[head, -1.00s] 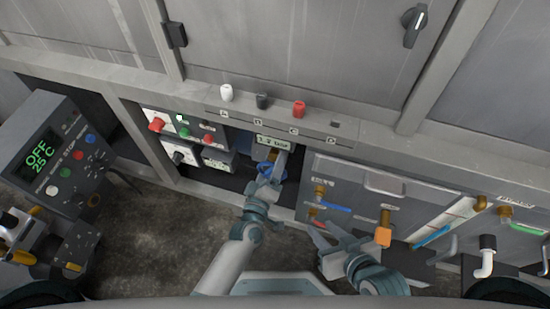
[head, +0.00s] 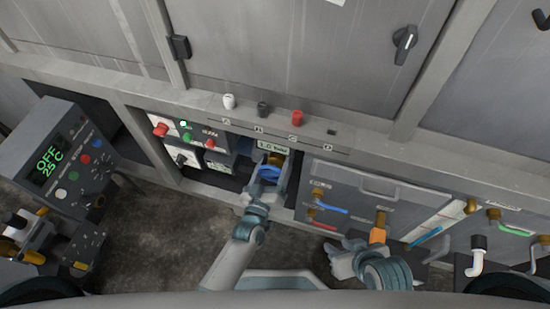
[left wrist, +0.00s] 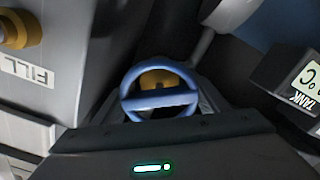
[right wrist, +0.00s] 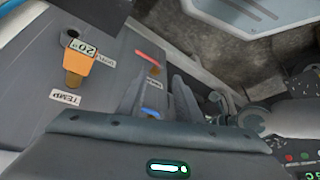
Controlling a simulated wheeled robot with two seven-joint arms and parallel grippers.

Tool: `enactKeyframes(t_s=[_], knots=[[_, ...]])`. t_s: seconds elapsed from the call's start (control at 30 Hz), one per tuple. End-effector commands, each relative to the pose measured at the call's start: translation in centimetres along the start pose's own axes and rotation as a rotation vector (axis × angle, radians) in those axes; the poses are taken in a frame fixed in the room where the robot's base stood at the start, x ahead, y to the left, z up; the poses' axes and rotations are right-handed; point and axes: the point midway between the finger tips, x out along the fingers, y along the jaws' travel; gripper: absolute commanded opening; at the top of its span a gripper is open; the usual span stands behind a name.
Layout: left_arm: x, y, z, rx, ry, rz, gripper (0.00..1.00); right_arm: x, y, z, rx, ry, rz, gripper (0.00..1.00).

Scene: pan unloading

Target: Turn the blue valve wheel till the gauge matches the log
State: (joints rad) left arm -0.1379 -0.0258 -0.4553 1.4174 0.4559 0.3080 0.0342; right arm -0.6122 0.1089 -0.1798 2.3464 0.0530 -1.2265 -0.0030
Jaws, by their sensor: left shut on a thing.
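The blue valve wheel (head: 270,172) sits in a recess under the bench front. In the left wrist view the wheel (left wrist: 160,101) shows its rim and crossbar in front of a brass part. My left gripper (head: 272,178) is shut on the wheel; its fingers partly hide it in the head view. A small pale display (head: 272,147) is just above the wheel; its reading is too small to make out for sure. My right gripper (head: 340,252) is empty, beside the tank front; its fingers stand apart in the right wrist view (right wrist: 157,95). I cannot identify the log.
A tank with red and blue handles (head: 330,208) and an orange-fronted fitting (head: 378,235) stands right of the recess. A control box (head: 62,160) reading OFF 25 C is at left. White, black and red knobs (head: 297,117) line the ledge. Floor between is clear.

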Motion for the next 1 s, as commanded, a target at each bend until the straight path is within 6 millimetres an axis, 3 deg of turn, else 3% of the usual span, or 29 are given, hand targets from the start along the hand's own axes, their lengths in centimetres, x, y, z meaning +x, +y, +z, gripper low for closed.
enactKeyframes(t_s=[0.6, 1.0], knots=[[-0.1, 0.2, 0.1, 0.543, -0.004, -0.002, 0.45, -2.2, 3.2, 2.9, 0.011, -0.219, 0.085, 0.31], [-0.1, 0.2, 0.2, 0.683, -0.003, -0.001, 0.45, -1.9, 3.7, 3.4, 0.014, -0.247, 0.094, 0.31]])
